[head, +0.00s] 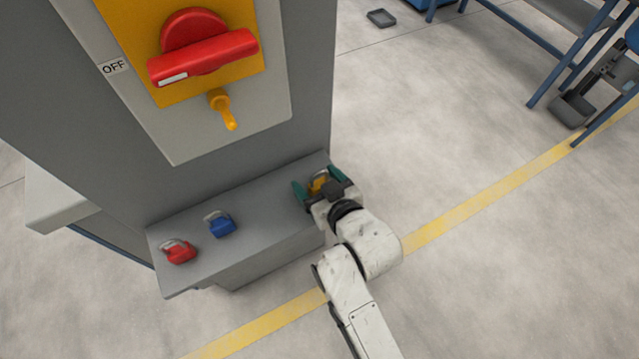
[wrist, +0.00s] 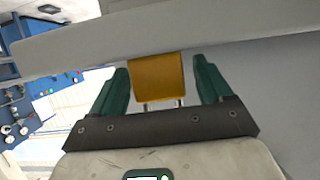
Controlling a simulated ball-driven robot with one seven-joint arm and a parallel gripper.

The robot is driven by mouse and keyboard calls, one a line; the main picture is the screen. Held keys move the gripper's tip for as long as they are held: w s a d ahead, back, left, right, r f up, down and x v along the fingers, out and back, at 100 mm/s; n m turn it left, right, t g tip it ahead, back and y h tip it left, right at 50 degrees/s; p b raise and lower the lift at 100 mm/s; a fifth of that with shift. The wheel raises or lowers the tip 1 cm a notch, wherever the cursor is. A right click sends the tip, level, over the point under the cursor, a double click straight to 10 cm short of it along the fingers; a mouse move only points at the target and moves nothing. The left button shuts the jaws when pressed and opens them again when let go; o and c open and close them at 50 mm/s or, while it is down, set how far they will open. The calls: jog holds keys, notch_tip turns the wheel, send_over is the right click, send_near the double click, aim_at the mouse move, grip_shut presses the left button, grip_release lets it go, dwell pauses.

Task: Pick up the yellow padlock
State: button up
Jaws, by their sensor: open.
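The yellow padlock (head: 318,183) is at the right end of the grey shelf (head: 262,222), partly hidden by my gripper in the head view. In the wrist view the yellow padlock (wrist: 157,78) shows its body between my green fingers, with two metal shackle legs pointing toward the gripper palm. My gripper (head: 318,184) is open. In the wrist view my gripper (wrist: 160,85) has one finger on each side of the padlock, with a visible gap on both sides.
A blue padlock (head: 220,223) and a red padlock (head: 179,251) sit on the left part of the shelf. Above is a panel with a red switch (head: 203,52) and a yellow hasp (head: 222,108). The floor to the right is clear up to a blue-legged table (head: 555,45).

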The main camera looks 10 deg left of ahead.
aim_at(317, 180)
jog(key=shift+c, duration=0.3)
jog(key=c, duration=1)
jog(key=shift+c, duration=0.2)
jog(key=shift+r, duration=0.45)
notch_tip(317, 180, up, 3)
jog(key=shift+f, duration=0.15)
jog(key=s+a+r, duration=0.2)
jog(key=s+r, duration=0.7)
jog(key=s, duration=0.4)
jog(key=shift+s+a+r, duration=0.15)
jog(key=shift+s+r, duration=0.05)
jog(key=shift+s, duration=0.2)
